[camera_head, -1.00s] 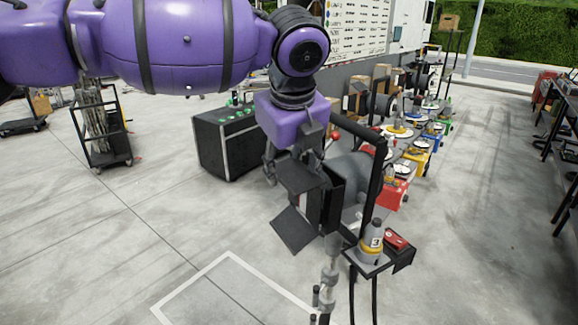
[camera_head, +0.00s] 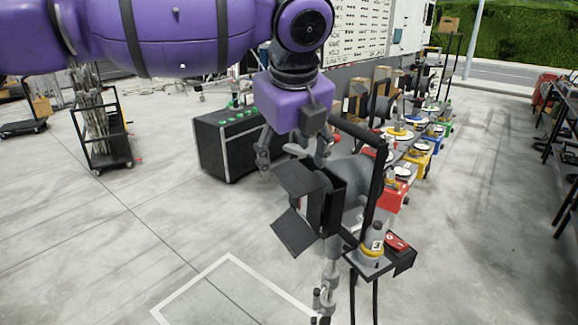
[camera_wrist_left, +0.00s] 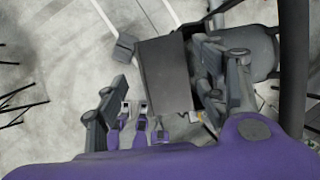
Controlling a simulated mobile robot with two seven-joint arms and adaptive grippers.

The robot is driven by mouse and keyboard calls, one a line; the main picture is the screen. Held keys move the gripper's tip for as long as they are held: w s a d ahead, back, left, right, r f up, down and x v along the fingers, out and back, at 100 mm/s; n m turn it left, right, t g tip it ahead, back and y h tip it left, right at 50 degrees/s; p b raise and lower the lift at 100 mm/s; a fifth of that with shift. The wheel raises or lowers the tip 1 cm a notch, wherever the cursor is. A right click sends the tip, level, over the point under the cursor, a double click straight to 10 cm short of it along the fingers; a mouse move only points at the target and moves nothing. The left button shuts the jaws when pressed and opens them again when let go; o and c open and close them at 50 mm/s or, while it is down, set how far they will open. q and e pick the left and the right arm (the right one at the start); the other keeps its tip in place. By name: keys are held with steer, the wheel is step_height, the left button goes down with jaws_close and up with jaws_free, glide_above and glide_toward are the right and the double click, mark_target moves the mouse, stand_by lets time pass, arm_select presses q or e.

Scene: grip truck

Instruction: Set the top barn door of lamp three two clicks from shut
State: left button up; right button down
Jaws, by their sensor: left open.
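Lamp three (camera_head: 352,183) is a grey lamp with black barn doors, on a stand with a grey cylinder marked 3 (camera_head: 376,238) beside it. Its top barn door (camera_head: 298,177) is a dark flat plate, tilted outward from the front. A lower barn door (camera_head: 293,232) hangs outward below it. My left gripper (camera_head: 293,152) is open just above the top door, and its fingers are spread apart. In the left wrist view, the top door (camera_wrist_left: 165,75) lies between the open fingers (camera_wrist_left: 165,65); contact cannot be told. My right gripper is not in view.
A black yoke bar (camera_head: 381,180) rises beside the lamp. A red item (camera_head: 398,241) lies on the stand's small shelf. A black case with green knobs (camera_head: 228,145) stands behind to the left. Several coloured units line the back right.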

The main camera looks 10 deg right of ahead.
mark_target(291, 189)
arm_select(q)
steer(key=v, duration=0.8)
steer(key=shift+r, duration=0.2)
steer(key=shift+s, duration=0.1)
